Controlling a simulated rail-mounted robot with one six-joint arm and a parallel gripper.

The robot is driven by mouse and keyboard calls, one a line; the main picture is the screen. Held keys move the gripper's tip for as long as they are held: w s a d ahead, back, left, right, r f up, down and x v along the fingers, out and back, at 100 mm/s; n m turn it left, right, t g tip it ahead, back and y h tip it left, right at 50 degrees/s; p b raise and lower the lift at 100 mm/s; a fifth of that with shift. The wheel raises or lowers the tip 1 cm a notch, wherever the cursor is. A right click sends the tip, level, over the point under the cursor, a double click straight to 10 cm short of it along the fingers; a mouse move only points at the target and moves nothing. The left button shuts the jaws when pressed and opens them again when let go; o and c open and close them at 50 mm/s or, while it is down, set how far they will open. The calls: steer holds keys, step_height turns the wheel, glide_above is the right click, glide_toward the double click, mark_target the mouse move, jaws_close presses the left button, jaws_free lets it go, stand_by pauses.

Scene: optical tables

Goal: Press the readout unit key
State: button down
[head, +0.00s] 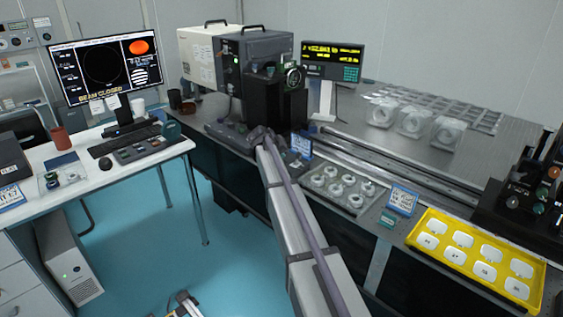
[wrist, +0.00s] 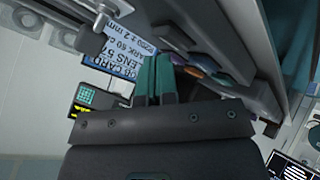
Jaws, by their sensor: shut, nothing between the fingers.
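The readout unit (head: 333,61) stands on a white post at the back of the optical table, with yellow digits on a dark screen and a teal keypad (head: 351,73) at its lower right. In the wrist view the readout unit (wrist: 84,111) appears turned over at the left, its keypad (wrist: 95,97) beyond my gripper. My gripper (wrist: 157,75) has teal fingers that are shut and empty, apart from the keypad. In the head view my arm ends near the table's front edge; I cannot make out the fingers there. Which single key is meant cannot be told.
A blue job card (head: 300,145) stands near my arm's end; it also shows behind my fingers in the wrist view (wrist: 130,50). A tray of round parts (head: 345,203), a yellow tray (head: 413,243) and clear boxes (head: 413,120) occupy the table. A dark instrument (head: 283,105) stands before the readout.

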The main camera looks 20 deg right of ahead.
steer(key=shift+f+b, duration=0.35)
steer(key=shift+b, duration=0.05)
stand_by(0.5)
steer(key=shift+r+p, duration=0.8)
steer(key=shift+p, duration=0.05)
step_height(320, 180, up, 5)
steer(key=p, duration=0.5)
steer(key=shift+r, duration=0.15)
